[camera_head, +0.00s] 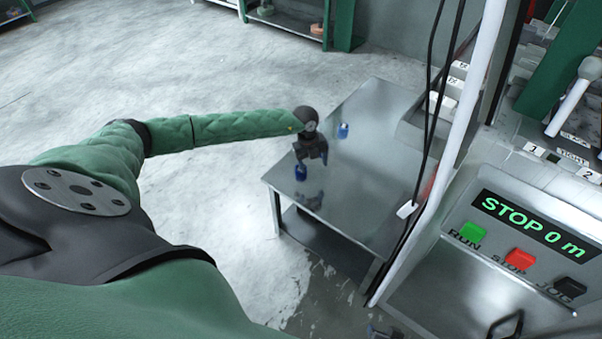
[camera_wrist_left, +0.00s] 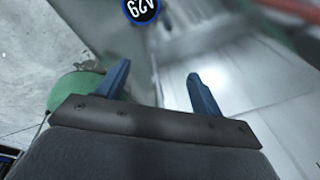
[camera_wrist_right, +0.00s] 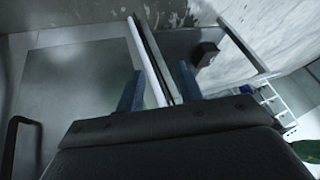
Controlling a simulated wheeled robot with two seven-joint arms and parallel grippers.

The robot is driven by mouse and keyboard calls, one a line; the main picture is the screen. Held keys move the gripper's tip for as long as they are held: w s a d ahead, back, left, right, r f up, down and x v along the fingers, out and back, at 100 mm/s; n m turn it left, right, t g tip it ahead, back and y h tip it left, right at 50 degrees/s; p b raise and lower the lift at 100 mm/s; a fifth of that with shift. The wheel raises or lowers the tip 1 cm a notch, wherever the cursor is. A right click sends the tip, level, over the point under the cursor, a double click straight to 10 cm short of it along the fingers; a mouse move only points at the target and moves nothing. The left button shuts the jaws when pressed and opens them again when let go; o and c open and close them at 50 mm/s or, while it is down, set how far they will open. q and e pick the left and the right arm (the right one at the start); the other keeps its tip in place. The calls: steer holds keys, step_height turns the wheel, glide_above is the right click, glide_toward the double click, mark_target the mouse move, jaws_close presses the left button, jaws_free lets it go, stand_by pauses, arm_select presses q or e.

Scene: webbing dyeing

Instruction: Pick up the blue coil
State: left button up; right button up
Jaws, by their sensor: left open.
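The shiny metal table (camera_head: 365,180) is mostly bare. Dark cables and a white post stand along its right side. A control panel (camera_head: 520,235) with green, red and black buttons is at the right. Open concrete floor lies to the left.

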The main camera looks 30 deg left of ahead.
arm_select(q)
steer(key=a, duration=0.1)
steer(key=a+y, duration=0.1)
steer(key=a, duration=0.1)
steer(key=a+r+y, duration=0.1)
steer(key=a, duration=0.1)
steer(key=shift+w+a+r, duration=0.1)
steer(key=shift+w+a, duration=0.1)
steer(key=shift+w, duration=0.1)
steer(key=shift+a+n, duration=0.3)
steer(key=shift+a, duration=0.1)
step_height(320, 180, down, 2)
steer(key=shift+f, duration=0.15)
steer(key=f, duration=0.2)
steer(key=f+p, duration=0.1)
steer(key=f, duration=0.1)
steer(key=shift+w+d, duration=0.2)
steer(key=shift+f, duration=0.6)
arm_select(e)
steer(key=r, duration=0.5)
steer(key=shift+s+d+r, duration=0.15)
steer(key=shift+s+r, duration=0.05)
steer(key=shift+s, duration=0.1)
arm_select(q)
steer(key=shift+c, duration=0.5)
steer(key=c, duration=1)
